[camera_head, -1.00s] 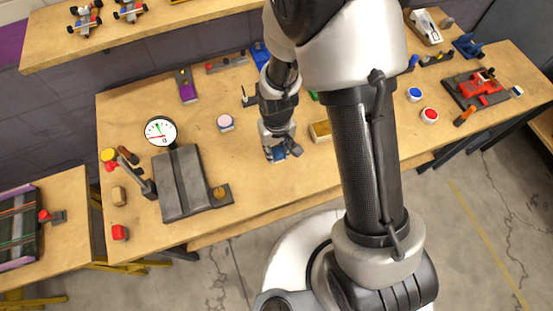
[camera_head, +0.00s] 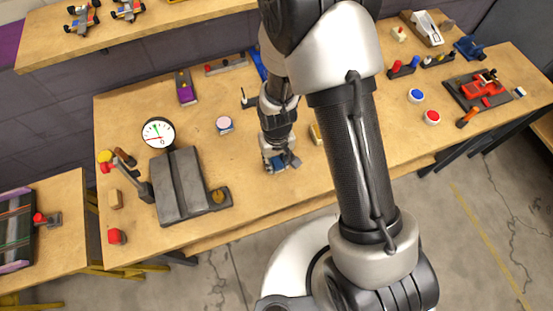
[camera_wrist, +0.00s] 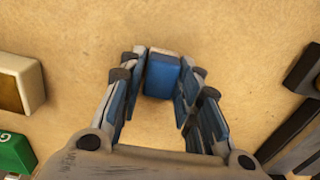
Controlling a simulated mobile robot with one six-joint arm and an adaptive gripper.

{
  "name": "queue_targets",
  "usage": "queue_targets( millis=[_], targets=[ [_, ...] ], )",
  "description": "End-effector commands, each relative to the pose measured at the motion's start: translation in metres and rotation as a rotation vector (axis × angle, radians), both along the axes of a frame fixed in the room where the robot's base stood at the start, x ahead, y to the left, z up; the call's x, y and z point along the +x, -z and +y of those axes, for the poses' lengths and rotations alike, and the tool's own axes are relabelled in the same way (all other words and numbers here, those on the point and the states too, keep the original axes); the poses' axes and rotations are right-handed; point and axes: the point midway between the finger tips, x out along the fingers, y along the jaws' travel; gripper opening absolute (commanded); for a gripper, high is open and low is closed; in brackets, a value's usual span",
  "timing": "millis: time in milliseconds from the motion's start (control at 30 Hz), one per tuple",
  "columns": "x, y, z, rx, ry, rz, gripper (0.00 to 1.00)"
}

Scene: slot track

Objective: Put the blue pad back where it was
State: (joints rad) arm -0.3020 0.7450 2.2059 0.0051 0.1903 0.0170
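The blue pad (camera_wrist: 162,78), a small blue block with a pale end face, sits between my fingertips in the wrist view. My gripper (camera_wrist: 165,88) has its fingers closed in against the pad's two sides. In the head view my gripper (camera_head: 281,161) is low over the middle of the workbench, near its front. The pad is hard to tell from the blue finger parts there. I cannot tell whether the pad touches the tabletop.
A yellow-topped block (camera_head: 316,134) is right of my gripper, partly behind my arm. A round pink-topped piece (camera_head: 224,124) is to the left. A grey press with a dial (camera_head: 182,187) stands farther left. Bare wood (camera_wrist: 225,40) surrounds the pad.

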Motion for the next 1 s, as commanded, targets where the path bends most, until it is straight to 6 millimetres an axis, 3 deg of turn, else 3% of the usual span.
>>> queue_targets(
  millis=[200,567,667,1000],
  targets=[
    [0.0,0.0,0.0,0.0,0.0,0.0,0.46],
    [0.0,-0.005,0.0,0.0,0.0,0.0,0.46],
    [0.001,-0.019,0.0,0.001,0.0,-0.003,0.46],
    [0.001,-0.093,0.0,0.001,0.0,-0.004,0.46]
  ],
)
